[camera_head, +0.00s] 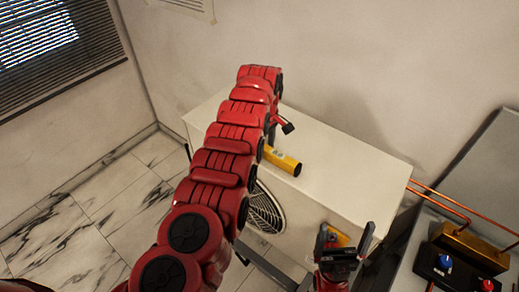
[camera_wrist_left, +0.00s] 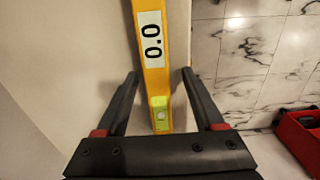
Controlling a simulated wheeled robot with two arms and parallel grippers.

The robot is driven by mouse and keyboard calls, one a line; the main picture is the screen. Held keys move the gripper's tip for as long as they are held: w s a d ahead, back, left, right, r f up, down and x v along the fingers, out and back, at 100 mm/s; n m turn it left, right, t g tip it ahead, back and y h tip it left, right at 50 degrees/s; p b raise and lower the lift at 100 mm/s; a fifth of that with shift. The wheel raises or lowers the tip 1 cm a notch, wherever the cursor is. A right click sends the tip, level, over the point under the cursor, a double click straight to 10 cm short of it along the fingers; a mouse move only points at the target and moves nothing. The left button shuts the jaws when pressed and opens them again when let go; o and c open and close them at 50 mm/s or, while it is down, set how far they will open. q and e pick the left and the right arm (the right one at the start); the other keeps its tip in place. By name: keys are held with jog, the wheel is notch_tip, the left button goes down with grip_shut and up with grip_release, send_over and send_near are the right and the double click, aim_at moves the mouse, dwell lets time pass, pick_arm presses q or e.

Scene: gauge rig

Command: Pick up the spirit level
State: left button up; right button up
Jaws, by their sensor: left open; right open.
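The spirit level (camera_head: 284,162) is a yellow bar on the top of the white fan unit (camera_head: 340,160); my left arm hides much of it in the head view. In the left wrist view the level (camera_wrist_left: 152,60) runs lengthwise, with a white label reading 0.0 and a greenish vial near its lower end. My left gripper (camera_wrist_left: 158,75) is open, with one finger on each side of the level and a visible gap on both sides. In the head view its fingers are mostly hidden behind the arm. My right gripper (camera_head: 345,232) is open and empty at the unit's front.
The unit has a round fan grille (camera_head: 264,212) on its front and stands close to the wall. At the right are copper pipes (camera_head: 440,195) and a brass block (camera_head: 468,248) with blue and red knobs. Marble floor (camera_head: 85,220) is clear at the left.

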pick_arm(q)
jog(key=shift+w+a+f, duration=0.1)
jog(key=shift+a, duration=0.1)
jog(key=shift+d, duration=0.55)
jog(key=c, duration=0.4)
jog(key=shift+c, duration=1.2)
jog(key=shift+a, duration=0.25)
grip_shut()
